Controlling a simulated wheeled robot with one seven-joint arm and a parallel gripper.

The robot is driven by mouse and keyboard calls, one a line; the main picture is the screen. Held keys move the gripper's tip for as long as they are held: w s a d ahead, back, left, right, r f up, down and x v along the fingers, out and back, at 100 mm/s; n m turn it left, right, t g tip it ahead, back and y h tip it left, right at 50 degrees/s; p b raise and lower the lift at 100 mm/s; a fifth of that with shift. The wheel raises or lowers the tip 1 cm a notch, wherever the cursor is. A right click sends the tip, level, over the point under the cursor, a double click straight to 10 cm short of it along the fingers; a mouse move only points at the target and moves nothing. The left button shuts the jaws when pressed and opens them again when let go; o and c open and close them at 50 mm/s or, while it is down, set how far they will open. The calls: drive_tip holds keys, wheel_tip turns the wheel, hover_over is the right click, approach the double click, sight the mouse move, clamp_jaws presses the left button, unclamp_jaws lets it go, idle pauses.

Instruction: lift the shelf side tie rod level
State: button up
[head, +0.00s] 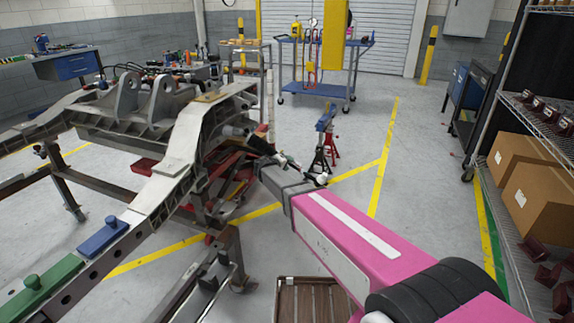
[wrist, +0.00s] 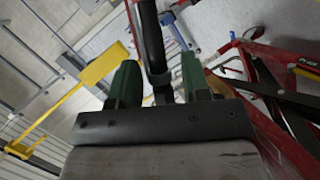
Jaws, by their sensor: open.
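A dark rod (wrist: 152,40), which looks like the tie rod, runs down the middle of the wrist view between the two green fingers of my gripper (wrist: 158,80). My gripper is open, with a finger on each side of the rod; whether either touches it I cannot tell. In the head view a dark linkage with a pale end (head: 322,178) lies just past my grey wrist, at the right side of the chassis frame (head: 185,150). My fingers are not clear there, and the rod's tilt is hard to judge.
A black and red stand (head: 320,155) is close behind the linkage. A shelf with cardboard boxes (head: 540,205) lines the right side. A blue cart (head: 318,90) stands at the back. A wooden slatted crate (head: 290,300) is below my arm. The floor between frame and shelf is mostly clear.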

clamp_jaws()
wheel_tip(320, 180, up, 12)
drive_tip(key=d+n+h, duration=0.2)
drive_tip(key=n, duration=0.1)
drive_tip(key=shift+s+f+n+h, duration=0.2)
drive_tip(key=shift+s+n+h, duration=0.1)
drive_tip(key=shift+s+n, duration=0.15)
drive_tip(key=shift+d, duration=0.1)
unclamp_jaws()
drive_tip(key=v, duration=1.1)
drive_tip(key=shift+d+f, duration=0.15)
